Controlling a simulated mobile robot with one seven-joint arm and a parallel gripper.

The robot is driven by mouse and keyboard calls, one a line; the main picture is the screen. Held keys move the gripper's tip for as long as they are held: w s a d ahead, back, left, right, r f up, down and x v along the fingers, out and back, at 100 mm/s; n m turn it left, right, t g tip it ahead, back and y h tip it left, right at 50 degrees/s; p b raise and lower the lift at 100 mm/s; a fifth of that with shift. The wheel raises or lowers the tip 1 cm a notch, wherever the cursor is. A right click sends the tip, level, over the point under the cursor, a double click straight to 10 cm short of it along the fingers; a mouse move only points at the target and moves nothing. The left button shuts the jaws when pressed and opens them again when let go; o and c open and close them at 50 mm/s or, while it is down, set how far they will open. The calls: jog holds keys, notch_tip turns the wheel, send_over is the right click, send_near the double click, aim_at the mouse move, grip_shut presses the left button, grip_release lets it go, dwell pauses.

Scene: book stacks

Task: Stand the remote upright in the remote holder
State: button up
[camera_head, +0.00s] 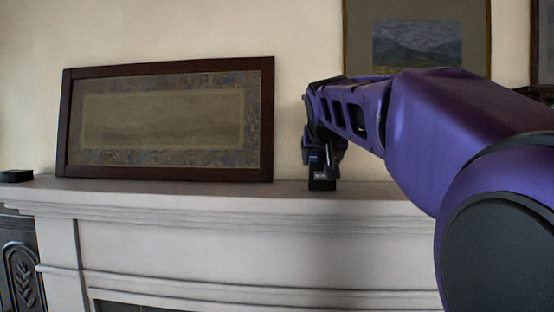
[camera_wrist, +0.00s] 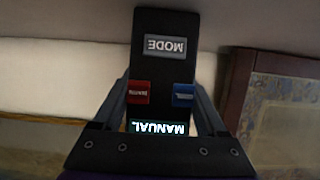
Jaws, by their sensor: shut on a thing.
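The remote (camera_wrist: 165,70) is black, with a grey MODE button, a red and a blue button and a lit MANUAL display, all upside down in the wrist view. My gripper (camera_wrist: 162,92) is shut on it, one finger at each side. In the head view my gripper (camera_head: 326,160) is over the mantel, with the remote (camera_head: 321,175) reaching down from it, roughly upright. Its dark lower end is at the mantel top; I cannot tell whether it touches. A small, low black box (camera_head: 15,176) lies at the mantel's far left; I cannot tell whether it is the holder.
The white mantel shelf (camera_head: 215,194) runs across the view. A wide dark-framed picture (camera_head: 165,177) leans on the wall left of my gripper; its frame (camera_wrist: 240,92) also shows at the right in the wrist view. Another picture (camera_head: 417,45) hangs above my arm.

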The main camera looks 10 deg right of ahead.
jog(key=shift+f, duration=0.15)
jog(key=o, duration=1.5)
jog(key=shift+c, duration=0.2)
jog(key=shift+r, duration=0.25)
jog(key=shift+s, duration=0.1)
